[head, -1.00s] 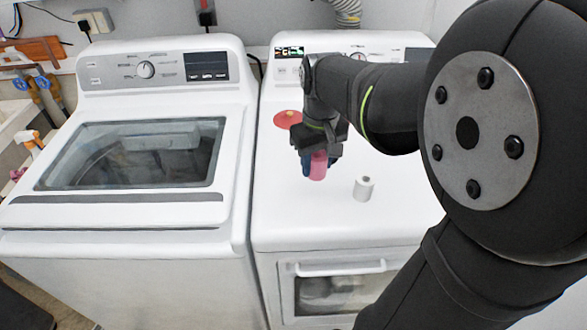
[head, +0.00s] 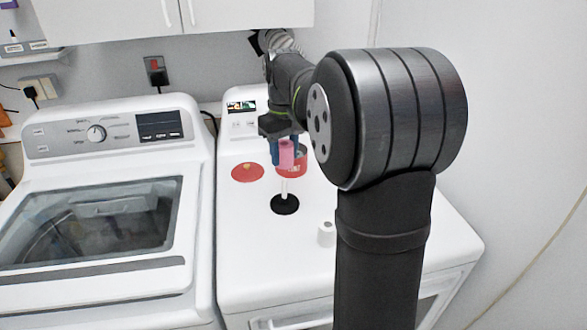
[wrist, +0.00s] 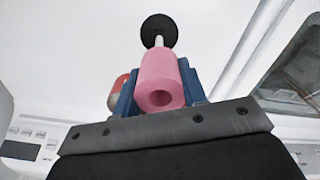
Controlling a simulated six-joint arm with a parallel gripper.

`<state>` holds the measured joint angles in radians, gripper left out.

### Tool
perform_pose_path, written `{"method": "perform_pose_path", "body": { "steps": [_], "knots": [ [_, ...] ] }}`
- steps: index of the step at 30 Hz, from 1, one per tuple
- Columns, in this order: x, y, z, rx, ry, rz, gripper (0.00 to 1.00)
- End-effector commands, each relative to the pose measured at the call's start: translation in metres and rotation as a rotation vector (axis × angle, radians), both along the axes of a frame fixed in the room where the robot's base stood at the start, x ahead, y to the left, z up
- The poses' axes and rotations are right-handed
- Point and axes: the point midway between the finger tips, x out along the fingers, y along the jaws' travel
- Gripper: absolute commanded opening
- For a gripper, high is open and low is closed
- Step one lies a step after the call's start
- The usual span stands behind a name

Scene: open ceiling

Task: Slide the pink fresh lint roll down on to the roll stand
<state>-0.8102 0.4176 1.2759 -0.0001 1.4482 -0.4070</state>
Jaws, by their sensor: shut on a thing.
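The pink lint roll (head: 287,154) is held upright between the blue fingers of my gripper (head: 283,157), which is shut on it. The roll stand has a round black base (head: 285,205) and a thin white post (head: 284,186), and stands upright on the right-hand machine's top. The roll is above the base, and its lower end appears to meet the post's top. In the wrist view the pink roll (wrist: 160,80) shows its open bore, with the stand's black base (wrist: 159,29) beyond it. I cannot tell whether the post is inside the bore.
A small white roll (head: 326,235) stands at front right. The left machine (head: 95,290) is alongside.

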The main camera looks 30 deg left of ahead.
Motion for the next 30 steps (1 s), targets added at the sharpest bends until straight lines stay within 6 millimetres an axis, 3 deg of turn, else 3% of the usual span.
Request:
{"method": "perform_pose_path", "body": {
  "steps": [7, 21, 30],
  "knots": [
    [0.008, 0.008, -0.004, -0.001, 0.001, 0.000, 0.16],
    [0.007, 0.008, -0.039, -0.001, 0.001, 0.000, 0.16],
    [0.007, 0.008, -0.044, 0.000, 0.000, 0.000, 0.16]
  ]
}}
